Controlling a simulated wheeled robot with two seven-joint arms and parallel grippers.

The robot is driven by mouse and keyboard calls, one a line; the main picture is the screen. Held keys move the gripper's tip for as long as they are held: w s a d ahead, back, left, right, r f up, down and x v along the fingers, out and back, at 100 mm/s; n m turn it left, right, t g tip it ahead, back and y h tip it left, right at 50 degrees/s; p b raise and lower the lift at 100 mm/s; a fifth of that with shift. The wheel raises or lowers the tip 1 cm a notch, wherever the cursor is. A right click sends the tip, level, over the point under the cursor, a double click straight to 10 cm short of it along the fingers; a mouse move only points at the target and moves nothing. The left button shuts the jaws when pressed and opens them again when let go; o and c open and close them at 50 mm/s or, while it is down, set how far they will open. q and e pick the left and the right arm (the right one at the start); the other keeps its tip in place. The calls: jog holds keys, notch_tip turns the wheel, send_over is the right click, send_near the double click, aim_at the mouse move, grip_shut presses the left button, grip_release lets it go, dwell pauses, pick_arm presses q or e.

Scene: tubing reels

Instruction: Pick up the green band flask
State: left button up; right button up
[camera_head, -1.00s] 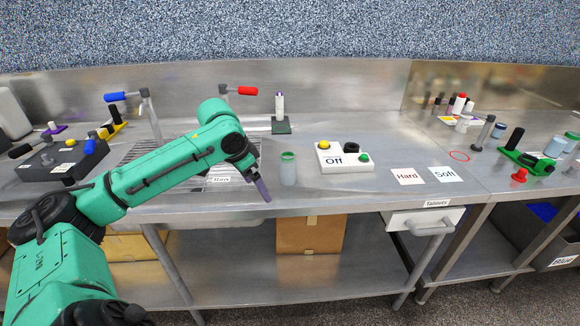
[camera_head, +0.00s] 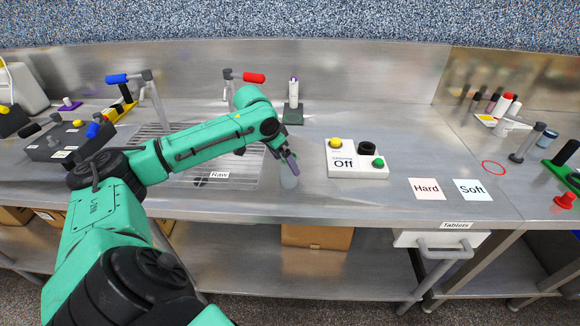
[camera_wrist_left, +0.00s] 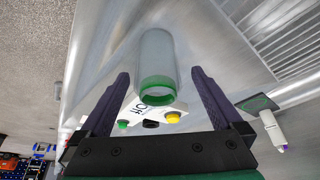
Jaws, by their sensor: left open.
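The green band flask is a translucent grey cylinder with a green band at its top. In the left wrist view the flask (camera_wrist_left: 156,55) appears between the two dark fingers of my open left gripper (camera_wrist_left: 161,76), with gaps on both sides. In the head view the flask (camera_head: 289,180) stands on the steel counter, its upper part and band hidden by my left gripper (camera_head: 289,162). I cannot tell how far the fingers reach down around it. My right gripper is in neither view.
A white switch box (camera_head: 356,160) marked Off stands just right of the flask. A drain grid (camera_head: 210,160) labelled Raw lies left. Hard (camera_head: 426,189) and Soft (camera_head: 472,190) cards lie right.

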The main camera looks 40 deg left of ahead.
pick_arm(q)
jog(key=x, duration=0.1)
jog(key=p+x, duration=0.1)
jog(key=x, duration=0.1)
jog(key=shift+w+d+r, duration=0.1)
jog(key=shift+w+d, duration=0.05)
jog(key=shift+d, duration=0.05)
jog(key=shift+f, duration=0.35)
jog(key=c, duration=1.4)
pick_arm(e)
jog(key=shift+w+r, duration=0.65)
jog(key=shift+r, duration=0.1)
